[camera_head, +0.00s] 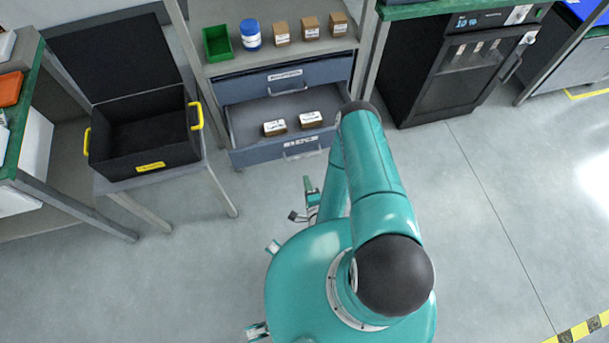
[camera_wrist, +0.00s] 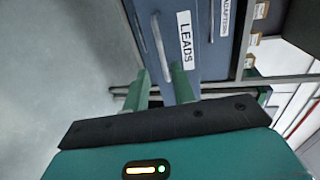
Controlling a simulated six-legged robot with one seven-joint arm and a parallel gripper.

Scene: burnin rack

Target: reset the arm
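My gripper (camera_wrist: 160,70) shows in the wrist view with its two green fingers apart and nothing between them. Its fingers point toward the blue front of the drawer labelled LEADS (camera_wrist: 186,40). I cannot tell whether they touch it. In the head view my folded teal arm stands in front of the drawer unit, and I cannot clearly make out the gripper there. The lower drawer (camera_head: 245,126) is pulled out, with two small brown boxes with white labels, one box (camera_head: 274,128) left of the other box (camera_head: 311,119).
The upper drawer (camera_head: 255,87) is shut. Above it are a green bin (camera_head: 217,43), a blue-and-white jar (camera_head: 250,34) and several brown boxes. An open black case (camera_head: 150,165) with yellow handles stands on a low table at left. A dark cabinet (camera_head: 455,70) stands right. Floor at right is clear.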

